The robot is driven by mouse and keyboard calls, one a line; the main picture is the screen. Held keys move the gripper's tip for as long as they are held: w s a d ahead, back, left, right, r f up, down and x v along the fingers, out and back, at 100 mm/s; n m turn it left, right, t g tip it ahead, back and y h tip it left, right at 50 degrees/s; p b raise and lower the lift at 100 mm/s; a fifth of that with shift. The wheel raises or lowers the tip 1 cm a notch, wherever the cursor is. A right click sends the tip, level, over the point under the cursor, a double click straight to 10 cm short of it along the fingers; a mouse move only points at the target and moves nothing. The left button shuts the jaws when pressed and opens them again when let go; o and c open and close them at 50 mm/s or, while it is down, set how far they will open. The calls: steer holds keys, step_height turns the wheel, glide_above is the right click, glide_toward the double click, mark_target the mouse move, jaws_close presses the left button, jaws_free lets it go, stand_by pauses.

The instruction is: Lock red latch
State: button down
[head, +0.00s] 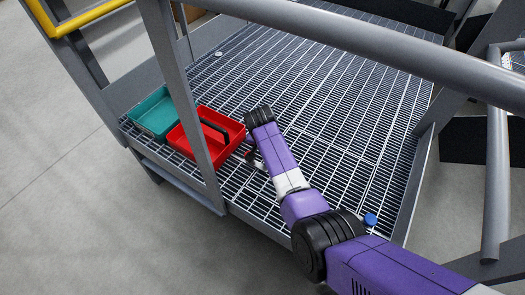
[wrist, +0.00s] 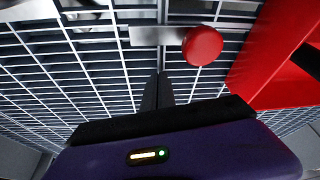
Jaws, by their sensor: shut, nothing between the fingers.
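The red latch shows in the wrist view as a round red knob (wrist: 202,45) beside a flat metal bar (wrist: 150,36) on the grating. My gripper (wrist: 163,76) is shut and empty, its dark fingers pointing at the grating. In the wrist picture the fingertips lie below the bar and to the left of the knob, apart from both. In the head view my gripper (head: 255,160) is low over the grating, right of the red bin, and mostly hidden by my wrist. I cannot make out the red knob in the head view.
A red bin (head: 228,122) with a dark handle stands close left of my gripper, with a teal bin (head: 154,113) beyond it. A blue knob (head: 370,219) is on the grating at right. Grey railings (head: 375,48) cross the view.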

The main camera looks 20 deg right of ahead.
steer(key=p+v, duration=0.3)
steer(key=v, duration=0.7)
steer(key=shift+w+a, duration=0.25)
steer(key=shift+w, duration=0.1)
steer(key=shift+w, duration=0.1)
steer(key=w+r+n+t, duration=0.4)
steer(key=w+r+t, duration=0.2)
steer(key=r+t, duration=0.2)
steer(key=s+r+n+t+p, duration=0.1)
steer(key=s+r+p, duration=0.2)
steer(key=s, duration=1.4)
steer(key=s+r+n+t+y+p, duration=0.1)
steer(key=s+r+p, duration=0.2)
steer(key=s+r, duration=0.6)
steer(key=s+r+n+t+y+p, duration=0.1)
steer(key=s+r+p, duration=0.3)
steer(key=s, duration=2.2)
step_height(320, 180, up, 3)
steer(key=shift+s+n+t, duration=0.3)
steer(key=shift+n+t, duration=0.1)
steer(key=shift+n, duration=0.1)
